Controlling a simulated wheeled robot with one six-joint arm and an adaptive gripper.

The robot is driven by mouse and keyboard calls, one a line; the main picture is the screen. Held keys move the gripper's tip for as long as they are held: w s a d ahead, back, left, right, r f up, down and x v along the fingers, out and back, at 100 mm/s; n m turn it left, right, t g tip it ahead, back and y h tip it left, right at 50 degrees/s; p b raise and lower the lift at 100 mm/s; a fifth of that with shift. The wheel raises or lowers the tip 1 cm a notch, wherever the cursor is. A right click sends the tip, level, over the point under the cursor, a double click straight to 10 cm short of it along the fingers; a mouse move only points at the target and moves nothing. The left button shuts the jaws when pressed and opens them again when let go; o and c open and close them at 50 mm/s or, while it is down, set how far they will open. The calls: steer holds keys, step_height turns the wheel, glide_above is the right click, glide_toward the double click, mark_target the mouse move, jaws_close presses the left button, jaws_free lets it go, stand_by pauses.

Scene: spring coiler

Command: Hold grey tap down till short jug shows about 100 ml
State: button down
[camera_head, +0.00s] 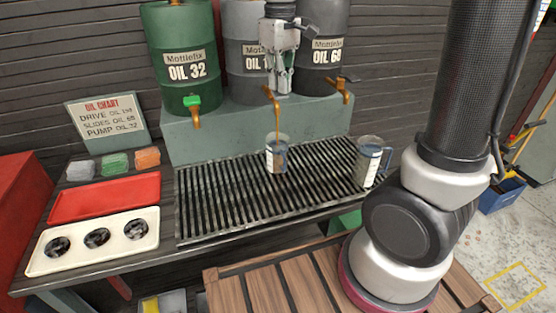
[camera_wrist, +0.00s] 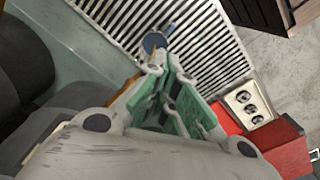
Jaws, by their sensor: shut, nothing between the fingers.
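The grey drum (camera_head: 243,30) stands between two other drums, with a brass tap (camera_head: 270,93) at its foot. My gripper (camera_head: 279,90) is shut and empty, fingertips down at this tap; whether they touch its lever is hard to tell. An amber stream (camera_head: 277,122) runs from the tap into the short jug (camera_head: 276,160), which stands upright on the grating below. The jug has a pale label; its oil level is too small to read. In the wrist view, my green-padded fingers (camera_wrist: 170,95) partly cover the jug (camera_wrist: 154,42).
A taller jug (camera_head: 369,162) stands on the slatted grating (camera_head: 215,205) at right. The green drum (camera_head: 179,55) and dark drum (camera_head: 321,70) have their own taps. A red tray (camera_head: 105,197), a cream holder (camera_head: 95,240) and an oil chart (camera_head: 107,115) are at left.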

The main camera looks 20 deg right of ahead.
steer(key=shift+r, duration=0.1)
stand_by(0.5)
step_height(320, 180, up, 7)
steer(key=shift+f, duration=0.1)
stand_by(0.5)
steer(key=shift+w+a, duration=0.1)
steer(key=shift+w, duration=0.1)
steer(key=shift+m, duration=0.5)
steer(key=f, duration=0.1)
steer(key=s+d+f, duration=0.1)
steer(key=s+f, duration=0.1)
steer(key=shift+s+d+f, duration=0.2)
steer(key=shift+d, duration=0.05)
steer(key=s+d+f+m+t, duration=0.1)
steer(key=s+d+m+t, duration=0.3)
steer(key=s+d, duration=0.9)
steer(key=shift+s+d+f+m, duration=0.3)
steer(key=shift+s+f+m, duration=0.15)
steer(key=shift+s, duration=1.55)
